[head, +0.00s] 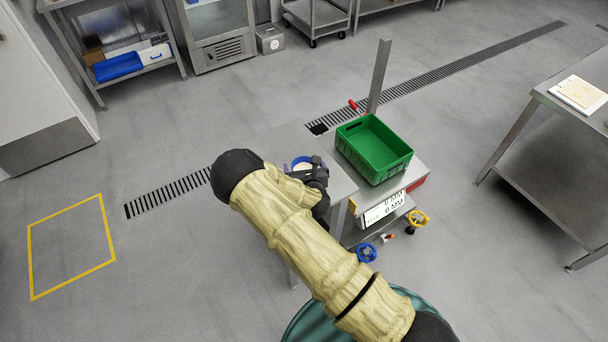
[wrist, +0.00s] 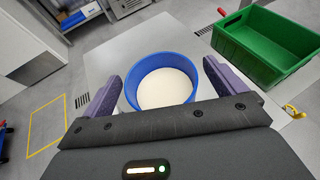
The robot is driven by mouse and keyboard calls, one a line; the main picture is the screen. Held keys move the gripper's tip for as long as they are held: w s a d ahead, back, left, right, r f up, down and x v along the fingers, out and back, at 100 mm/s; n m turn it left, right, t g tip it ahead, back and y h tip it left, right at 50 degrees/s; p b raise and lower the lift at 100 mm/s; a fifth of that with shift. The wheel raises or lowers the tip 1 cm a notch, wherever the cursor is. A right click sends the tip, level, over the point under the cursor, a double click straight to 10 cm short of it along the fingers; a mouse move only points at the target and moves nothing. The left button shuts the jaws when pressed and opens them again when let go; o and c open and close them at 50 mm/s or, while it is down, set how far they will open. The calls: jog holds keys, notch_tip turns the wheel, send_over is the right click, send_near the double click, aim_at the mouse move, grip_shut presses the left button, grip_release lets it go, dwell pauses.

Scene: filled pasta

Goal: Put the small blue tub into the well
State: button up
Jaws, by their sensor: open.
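The small blue tub (wrist: 141,73), round with pale cream contents, stands upright on a steel table top (wrist: 108,55). In the head view only part of the tub (head: 290,163) shows, beside and partly behind my gripper (head: 312,172). In the wrist view my gripper (wrist: 163,78) is open, with one purple finger on each side of the tub. The fingers look apart from its wall, and its near lower side is hidden by the gripper body. I cannot make out a well in either view.
A green crate (head: 362,165) stands right of the tub on a steel cart (head: 423,158), with a white labelled box (head: 385,210) below. Blue (head: 366,253) and yellow (head: 418,218) wheel-like parts sit low there. Another steel table (head: 545,105) stands at far right. The left floor is clear.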

jog(key=shift+w+a+f, duration=0.1)
jog(key=shift+w+f, duration=0.05)
jog(key=shift+w, duration=0.25)
jog(key=shift+c, duration=0.3)
jog(key=c, duration=1.8)
jog(key=shift+o, duration=0.2)
jog(key=shift+r, duration=0.2)
notch_tip(320, 180, up, 10)
jog(key=b, duration=0.1)
jog(key=shift+f, duration=0.15)
